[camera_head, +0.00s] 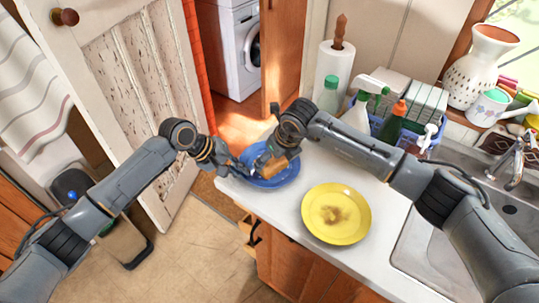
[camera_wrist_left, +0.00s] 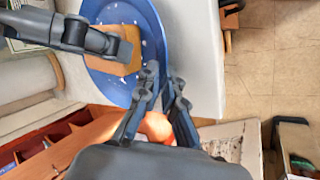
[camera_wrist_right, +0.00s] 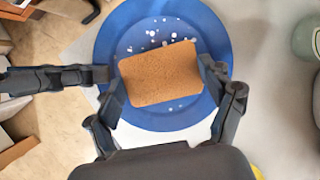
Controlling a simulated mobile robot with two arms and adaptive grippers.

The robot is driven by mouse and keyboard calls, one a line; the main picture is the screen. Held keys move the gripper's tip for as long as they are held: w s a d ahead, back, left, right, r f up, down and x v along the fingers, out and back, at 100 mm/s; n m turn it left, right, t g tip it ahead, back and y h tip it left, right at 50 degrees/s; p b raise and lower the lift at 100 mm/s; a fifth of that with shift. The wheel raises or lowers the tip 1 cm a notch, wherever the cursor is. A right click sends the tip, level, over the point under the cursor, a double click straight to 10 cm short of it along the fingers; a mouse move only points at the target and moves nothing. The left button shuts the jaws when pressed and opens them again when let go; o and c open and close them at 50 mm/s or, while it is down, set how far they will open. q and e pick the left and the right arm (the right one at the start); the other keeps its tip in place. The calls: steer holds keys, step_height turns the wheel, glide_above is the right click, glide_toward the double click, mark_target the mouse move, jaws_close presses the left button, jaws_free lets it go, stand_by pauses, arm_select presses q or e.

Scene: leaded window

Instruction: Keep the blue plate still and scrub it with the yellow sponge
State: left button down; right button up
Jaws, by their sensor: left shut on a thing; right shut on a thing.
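The blue plate (camera_head: 262,182) lies at the left end of the white counter, with white specks on its face in both wrist views (camera_wrist_left: 125,92) (camera_wrist_right: 165,119). My left gripper (camera_head: 238,170) is shut on the plate's rim at the left; its fingers (camera_wrist_left: 163,80) show at the edge in the left wrist view. My right gripper (camera_wrist_right: 163,80) is shut on the tan-yellow sponge (camera_wrist_right: 160,73), gripping its two ends. The sponge is over the middle of the plate; I cannot tell whether it touches. My right arm partly covers the plate in the head view.
A yellow plate (camera_head: 354,205) with a brown stain lies on the counter (camera_head: 305,172) to the right. Behind it stand a paper towel roll (camera_head: 332,68), a green-capped bottle (camera_head: 329,92) and a blue rack with bottles. A sink (camera_head: 420,245) is at the right.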

steer(key=shift+s+d, duration=0.15)
steer(key=shift+d, duration=0.05)
steer(key=shift+w+a+f, duration=0.15)
steer(key=shift+w+a, duration=0.45)
steer(key=shift+a, duration=0.25)
steer(key=shift+d, duration=0.1)
